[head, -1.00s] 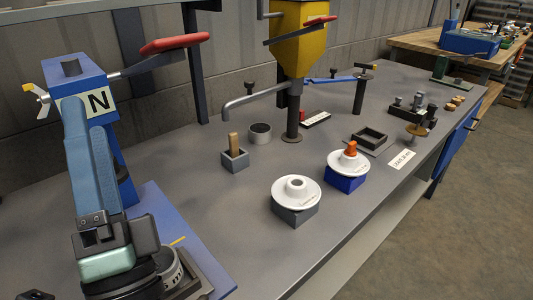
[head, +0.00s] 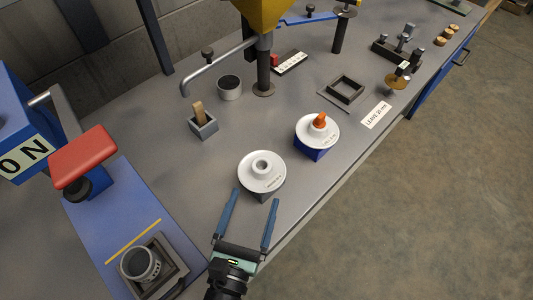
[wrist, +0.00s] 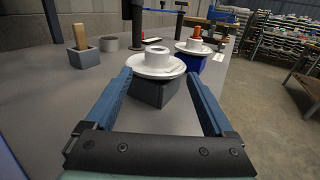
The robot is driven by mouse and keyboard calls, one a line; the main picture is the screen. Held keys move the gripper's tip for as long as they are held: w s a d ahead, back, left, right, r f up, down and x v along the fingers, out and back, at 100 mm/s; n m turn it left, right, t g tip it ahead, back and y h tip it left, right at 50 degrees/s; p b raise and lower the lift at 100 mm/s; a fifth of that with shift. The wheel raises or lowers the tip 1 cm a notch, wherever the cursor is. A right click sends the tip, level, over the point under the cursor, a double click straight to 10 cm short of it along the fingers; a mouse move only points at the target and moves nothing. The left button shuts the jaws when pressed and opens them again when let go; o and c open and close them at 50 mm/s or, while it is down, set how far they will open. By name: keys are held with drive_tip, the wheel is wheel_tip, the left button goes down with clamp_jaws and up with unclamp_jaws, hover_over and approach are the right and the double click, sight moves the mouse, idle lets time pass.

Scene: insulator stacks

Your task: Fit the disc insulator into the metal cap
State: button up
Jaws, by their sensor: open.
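A white disc insulator (head: 262,180) with a hollow raised hub sits flat on a grey block (wrist: 156,91). It shows beyond my fingertips in the wrist view (wrist: 165,66). A second white disc (head: 312,134) with an orange plug (head: 320,121) in its hub sits on a blue block (head: 311,152). A grey metal cup (head: 140,263), which looks like the metal cap, stands in a square holder on the blue plate at lower left. My gripper (head: 256,195) is open and empty, its fingers pointing at the near disc's front edge; contact cannot be told.
A grey box with a wooden peg (head: 204,126) and a dark-mouthed cylinder (head: 229,90) stand behind the near disc. A red-ended lever (head: 83,160) overhangs the blue plate (head: 90,215). A yellow hopper's post (head: 263,70) and an empty square frame (head: 346,88) stand further back.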

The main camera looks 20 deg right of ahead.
sight(261, 177)
drive_tip(key=x, duration=0.6)
drive_tip(key=shift+r+p, duration=0.1)
drive_tip(key=shift+p, duration=0.2)
drive_tip(key=shift+w+a+x, duration=0.1)
drive_tip(key=shift+x, duration=1.25)
drive_tip(key=shift+w+a+x, duration=0.1)
drive_tip(key=shift+a+x, duration=0.05)
drive_tip(key=shift+x, duration=1.25)
drive_tip(key=shift+r, duration=0.1)
clamp_jaws()
drive_tip(key=shift+r, duration=0.1)
